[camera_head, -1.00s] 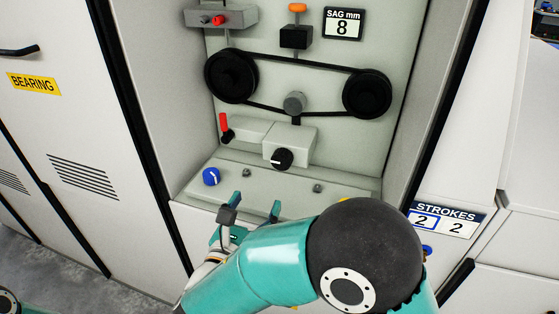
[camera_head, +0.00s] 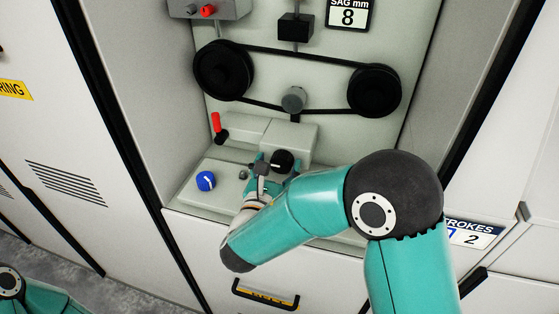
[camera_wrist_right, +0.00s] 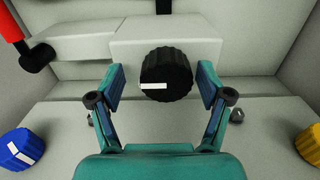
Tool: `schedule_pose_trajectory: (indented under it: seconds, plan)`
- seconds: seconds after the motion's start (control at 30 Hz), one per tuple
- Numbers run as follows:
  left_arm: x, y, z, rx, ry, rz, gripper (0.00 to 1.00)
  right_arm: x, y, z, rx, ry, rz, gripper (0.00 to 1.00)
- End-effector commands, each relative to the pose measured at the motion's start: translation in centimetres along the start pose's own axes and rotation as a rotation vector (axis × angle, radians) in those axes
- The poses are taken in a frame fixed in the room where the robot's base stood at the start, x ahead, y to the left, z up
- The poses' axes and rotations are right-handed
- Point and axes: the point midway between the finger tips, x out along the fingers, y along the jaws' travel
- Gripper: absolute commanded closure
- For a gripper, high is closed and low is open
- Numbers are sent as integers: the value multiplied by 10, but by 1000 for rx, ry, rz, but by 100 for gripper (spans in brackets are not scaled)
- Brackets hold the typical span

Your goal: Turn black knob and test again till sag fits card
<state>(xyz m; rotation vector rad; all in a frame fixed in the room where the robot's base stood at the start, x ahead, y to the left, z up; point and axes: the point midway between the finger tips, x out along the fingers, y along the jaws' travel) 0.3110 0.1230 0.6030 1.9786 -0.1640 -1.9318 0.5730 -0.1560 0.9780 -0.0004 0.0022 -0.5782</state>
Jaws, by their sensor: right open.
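The black knob (camera_head: 282,160) sits on the front of a grey block inside the machine recess. In the right wrist view the black knob (camera_wrist_right: 166,75) has a white pointer mark to the left. My right gripper (camera_head: 271,163) is open at the knob. In the wrist view its fingers (camera_wrist_right: 160,85) stand either side of the knob, with small gaps. The sag card (camera_head: 347,14) reads 8 mm, its top partly cut off. The belt (camera_head: 290,67) runs over two black pulleys. A teal part of my left arm shows at lower left; its gripper is out of view.
A blue knob (camera_head: 205,181) and a red-handled lever (camera_head: 217,126) are left of the black knob. A yellow knob (camera_wrist_right: 309,146) is at right in the wrist view. A strokes card (camera_head: 470,234) is partly hidden by my arm. Recess walls stand on both sides.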

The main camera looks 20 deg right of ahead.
Motion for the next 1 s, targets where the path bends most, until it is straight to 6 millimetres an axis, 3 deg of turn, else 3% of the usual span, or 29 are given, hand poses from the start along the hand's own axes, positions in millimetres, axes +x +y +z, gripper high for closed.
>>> schedule_pose_trajectory:
  seconds: [0.2,0.57,0.77,1.0]
  plan:
    - [0,0,0,0,0,0,100,2,-6,0,0,0,-12,24]
    - [0,0,0,0,0,0,100,2,-8,0,0,-1,-15,82]
    - [3,-1,0,0,0,0,100,2,-7,-1,11,-1,-12,82]
    - [21,-8,0,0,0,0,100,2,-7,-4,87,-3,-11,82]
